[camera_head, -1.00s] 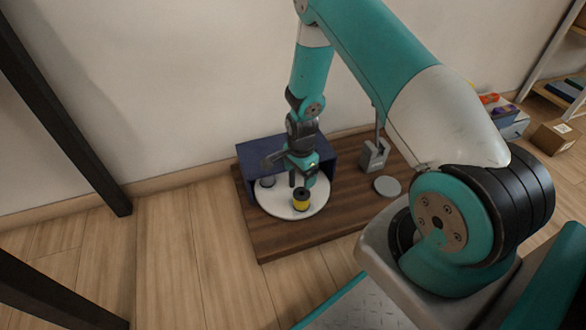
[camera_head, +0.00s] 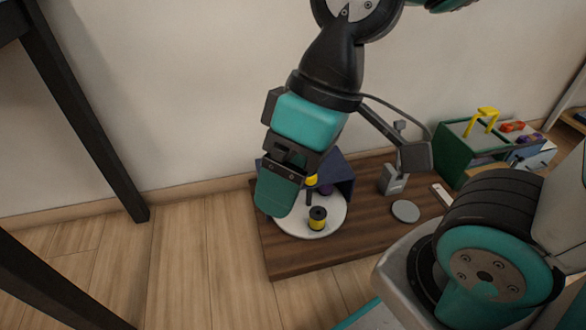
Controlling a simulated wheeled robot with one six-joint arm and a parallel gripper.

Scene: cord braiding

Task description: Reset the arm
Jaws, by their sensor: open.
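My gripper (camera_head: 293,203) hangs in the middle of the head view, pointing down, close to the camera. It is open and holds nothing that I can see. It covers part of the white round plate (camera_head: 335,219) on the brown wooden board (camera_head: 285,263). A black and yellow spool (camera_head: 317,218) stands upright on the plate, to the right of the fingers. Another yellow piece (camera_head: 311,180) and a purple piece (camera_head: 325,190) show partly behind the gripper, in front of a dark blue box (camera_head: 341,171).
A grey block (camera_head: 393,180) and a grey disc (camera_head: 405,211) are on the board's right part. A green box (camera_head: 455,150) with a yellow handle (camera_head: 482,120) stands further right. Dark posts (camera_head: 80,120) rise at the left. The floor front left is bare.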

